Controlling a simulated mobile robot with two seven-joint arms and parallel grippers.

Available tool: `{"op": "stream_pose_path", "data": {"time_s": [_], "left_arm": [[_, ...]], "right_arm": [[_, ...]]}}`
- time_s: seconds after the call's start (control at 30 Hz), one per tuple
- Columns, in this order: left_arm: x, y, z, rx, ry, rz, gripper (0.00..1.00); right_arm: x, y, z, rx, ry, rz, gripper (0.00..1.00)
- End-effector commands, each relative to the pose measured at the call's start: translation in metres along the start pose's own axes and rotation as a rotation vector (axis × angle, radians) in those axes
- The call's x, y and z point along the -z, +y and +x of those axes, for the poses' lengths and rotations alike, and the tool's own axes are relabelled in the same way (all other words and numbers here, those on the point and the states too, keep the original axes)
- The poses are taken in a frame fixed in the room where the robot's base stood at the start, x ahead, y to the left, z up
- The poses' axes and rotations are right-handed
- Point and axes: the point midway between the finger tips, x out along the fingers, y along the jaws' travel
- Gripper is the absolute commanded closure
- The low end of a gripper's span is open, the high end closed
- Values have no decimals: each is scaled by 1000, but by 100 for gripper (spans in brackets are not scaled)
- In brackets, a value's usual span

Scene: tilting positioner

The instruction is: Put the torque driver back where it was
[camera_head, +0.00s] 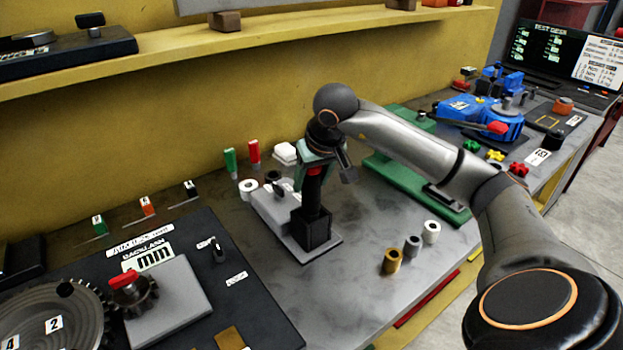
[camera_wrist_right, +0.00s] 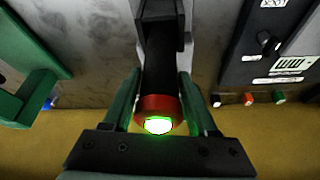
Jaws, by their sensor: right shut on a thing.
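The torque driver (camera_head: 314,188) is black with a red collar and stands about upright. My right gripper (camera_head: 318,165) is shut on it near its top, with one finger on each side. In the right wrist view the driver (camera_wrist_right: 158,65) runs away between the green fingers, and its end glows green inside the red collar. Its lower end meets a black block-shaped holder (camera_head: 311,232) on a grey plate (camera_head: 318,251). I cannot tell how deep the driver sits in the holder. My left gripper is not in view.
A grey block (camera_head: 270,208) stands left of the holder. Several bushings (camera_head: 412,244) stand to the right. A green fixture (camera_head: 400,165) lies behind, under my arm. A black gear board (camera_head: 165,260) is at left. A yellow shelf (camera_head: 250,42) overhangs the back.

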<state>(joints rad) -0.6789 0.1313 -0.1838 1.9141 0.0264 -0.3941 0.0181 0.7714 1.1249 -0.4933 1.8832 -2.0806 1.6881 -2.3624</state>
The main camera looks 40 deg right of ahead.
Motion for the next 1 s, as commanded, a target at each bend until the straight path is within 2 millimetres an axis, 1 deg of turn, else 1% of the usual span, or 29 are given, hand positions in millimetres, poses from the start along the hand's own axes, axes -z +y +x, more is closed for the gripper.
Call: {"op": "stream_pose_path", "data": {"time_s": [0.07, 0.1, 0.33, 0.57, 0.7, 0.77, 0.87, 1.0], "left_arm": [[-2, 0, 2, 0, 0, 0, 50], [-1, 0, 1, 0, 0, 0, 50], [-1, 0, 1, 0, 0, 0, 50], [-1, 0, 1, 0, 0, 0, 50], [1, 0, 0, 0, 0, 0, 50], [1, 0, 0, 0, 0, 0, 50], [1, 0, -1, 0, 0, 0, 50], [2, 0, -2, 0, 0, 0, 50]], "right_arm": [[0, 0, 2, 0, 4, 1, 100], [-1, 0, 2, 0, 0, 0, 37], [-1, 0, 2, 0, -1, 0, 12], [-1, 0, 2, 0, -1, 0, 12], [1, 0, -7, 1, 2, 0, 12], [2, 0, -16, 1, 4, 0, 12], [2, 0, -36, 1, 6, -1, 12], [2, 0, -68, 1, 6, 0, 12]]}}
